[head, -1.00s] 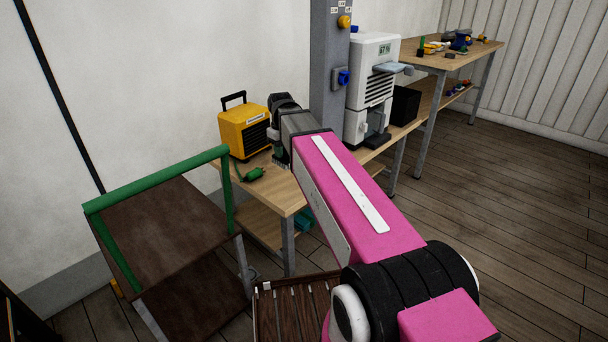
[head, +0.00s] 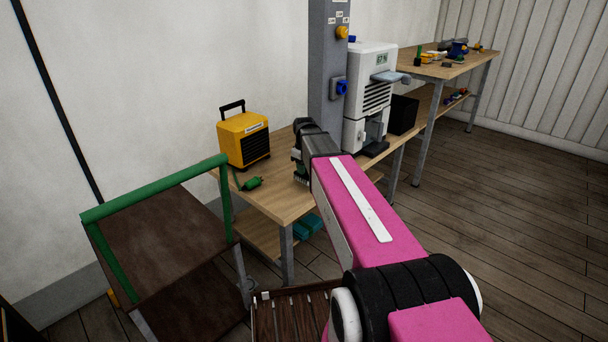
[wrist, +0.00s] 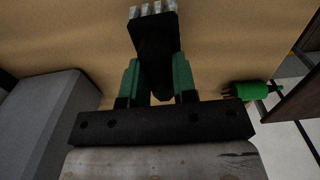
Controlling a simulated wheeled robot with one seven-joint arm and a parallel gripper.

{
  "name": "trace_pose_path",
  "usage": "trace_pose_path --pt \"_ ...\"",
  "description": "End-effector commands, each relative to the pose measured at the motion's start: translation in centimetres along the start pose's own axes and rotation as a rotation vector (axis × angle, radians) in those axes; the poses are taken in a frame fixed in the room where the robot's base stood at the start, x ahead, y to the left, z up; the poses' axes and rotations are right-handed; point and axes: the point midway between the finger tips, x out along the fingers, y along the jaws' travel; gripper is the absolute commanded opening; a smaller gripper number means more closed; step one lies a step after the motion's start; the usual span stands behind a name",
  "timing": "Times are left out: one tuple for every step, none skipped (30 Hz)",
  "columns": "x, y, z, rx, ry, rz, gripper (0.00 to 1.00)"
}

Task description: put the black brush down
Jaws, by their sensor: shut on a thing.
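In the wrist view the black brush (wrist: 154,45) is held between the green fingers of my gripper (wrist: 158,80), with pale bristle tufts at its far end. Wooden bench top lies behind it. In the head view my gripper (head: 300,176) is over the near part of the wooden bench (head: 283,203), between the yellow heater and the white machine. The brush is mostly hidden there by my arm. I cannot tell whether the brush touches the bench top.
A green plug-like tool (head: 252,183) lies on the bench left of my gripper; it also shows in the wrist view (wrist: 250,91). The yellow heater (head: 243,138) stands behind it. A grey post (head: 328,75) and white machine (head: 372,95) stand at the right. A green-railed cart (head: 157,187) is at the left.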

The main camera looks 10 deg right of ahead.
Motion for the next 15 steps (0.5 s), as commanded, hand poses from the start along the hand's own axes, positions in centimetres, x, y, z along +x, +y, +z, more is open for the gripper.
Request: trace_pose_path --pt "0.8 0.0 0.0 0.000 -0.002 -0.001 0.00" --pt "1.2 0.0 0.0 0.000 -0.002 -0.002 0.00" --pt "1.7 0.0 0.0 0.000 -0.002 -0.001 0.00" --pt "2.0 0.0 0.0 0.000 -0.002 -0.001 0.00" --pt "2.4 0.0 0.0 0.000 -0.001 -0.001 0.00" --pt "2.7 0.0 0.0 0.000 -0.001 -0.001 0.00" --pt "2.8 0.0 0.0 0.000 -0.001 -0.001 0.00" --pt "2.9 0.0 0.0 0.000 -0.001 -0.001 0.00" --pt "2.9 -0.1 0.0 0.000 -0.001 0.000 0.00" --pt "2.8 -0.1 0.0 0.000 -0.001 0.000 0.00" --pt "2.8 -0.1 0.0 0.000 0.000 0.000 0.00" --pt "2.8 -0.1 0.0 0.001 0.000 0.000 0.00" --pt "2.8 -0.1 0.0 0.001 0.000 0.000 0.00" --pt "2.8 -0.1 0.0 0.001 -0.001 0.000 0.00" --pt "2.9 -0.1 0.0 0.001 -0.001 0.000 0.00"
